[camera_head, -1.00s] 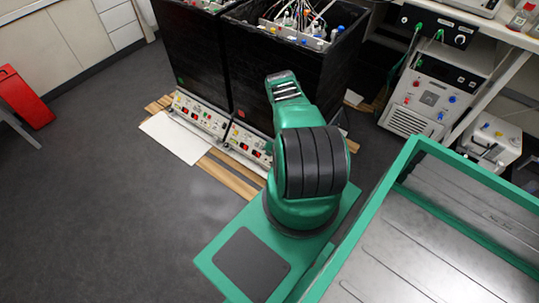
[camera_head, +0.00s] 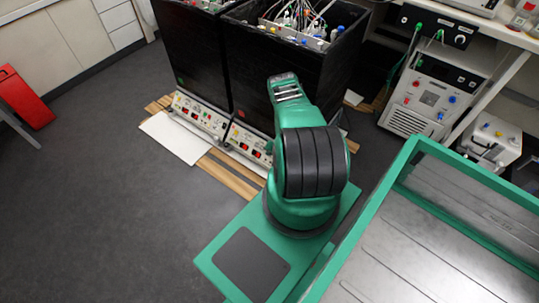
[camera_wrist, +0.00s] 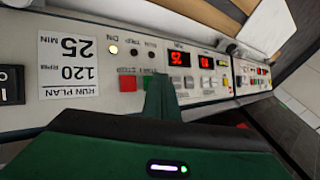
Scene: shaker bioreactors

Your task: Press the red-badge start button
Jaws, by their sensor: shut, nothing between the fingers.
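The red badge (camera_head: 241,113) is on the front of the right black shaker box (camera_head: 285,80). Its control panel (camera_head: 240,139) is low at the front, partly hidden by my arm. The wrist view shows a panel upside down and close, with a red button (camera_wrist: 127,82) and a green button (camera_wrist: 147,77) side by side. My gripper (camera_wrist: 160,88) is shut and empty, its tip over or just in front of the green button, partly covering it. I cannot tell whether it touches. Lit red displays (camera_wrist: 179,58) are right of the tip.
A left black box (camera_head: 188,60) with a green badge (camera_head: 180,80) stands beside it, with its own panel (camera_head: 198,113). In the wrist view are a run plan label (camera_wrist: 68,61) and a black rocker switch (camera_wrist: 11,85). A white board (camera_head: 175,138) lies on the floor.

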